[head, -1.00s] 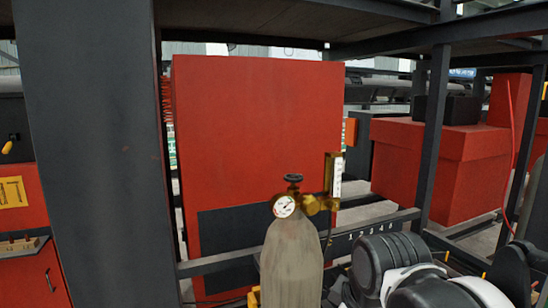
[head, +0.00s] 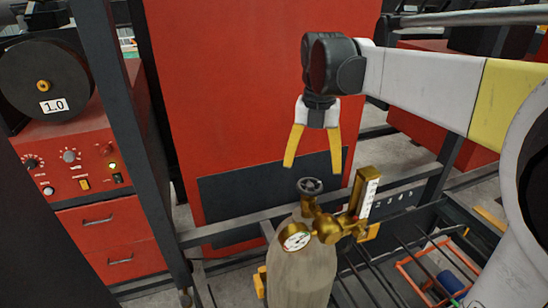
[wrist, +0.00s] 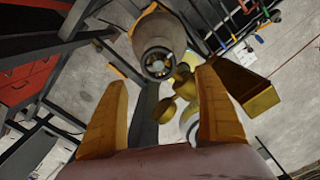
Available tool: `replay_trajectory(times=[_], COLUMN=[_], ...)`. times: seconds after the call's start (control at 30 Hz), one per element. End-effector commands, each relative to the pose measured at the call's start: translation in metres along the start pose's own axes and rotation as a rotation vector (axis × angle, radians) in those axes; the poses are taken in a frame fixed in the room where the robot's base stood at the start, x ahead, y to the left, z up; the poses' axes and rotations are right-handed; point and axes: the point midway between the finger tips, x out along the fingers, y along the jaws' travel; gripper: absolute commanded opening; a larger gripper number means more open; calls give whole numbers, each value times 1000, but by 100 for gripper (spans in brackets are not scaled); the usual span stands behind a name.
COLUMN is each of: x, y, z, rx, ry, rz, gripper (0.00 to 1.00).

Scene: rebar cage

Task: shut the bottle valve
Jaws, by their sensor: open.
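The bottle is a tall grey cylinder (head: 303,272) standing upright, with a dark round valve handwheel (head: 310,186) on top. A brass regulator (head: 328,225) with a round white dial gauge (head: 295,237) and an upright flow tube (head: 367,193) is fixed at its neck. My gripper (head: 315,163) is open and empty, its yellow fingers pointing down just above the handwheel and apart from it. In the wrist view the handwheel (wrist: 157,65) lies beyond and between the open fingers (wrist: 160,100), with brass parts (wrist: 247,85) to its right.
A dark metal rail (head: 245,225) runs behind the bottle, in front of a tall red cabinet (head: 225,90). A red control unit with knobs (head: 75,165) stands at the left. Thin dark rods (head: 385,270) and an orange frame (head: 420,265) lie at the lower right.

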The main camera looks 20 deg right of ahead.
Motion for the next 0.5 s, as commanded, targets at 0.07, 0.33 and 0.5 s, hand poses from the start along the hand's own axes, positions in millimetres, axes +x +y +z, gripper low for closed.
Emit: replay_trajectory(times=[0.07,0.33,0.5], x=[16,61,73], y=[0,0,0], z=[0,1,0], rx=[0,1,2], ry=[-1,-1,-1], rz=[0,1,1], gripper=[82,82,82])
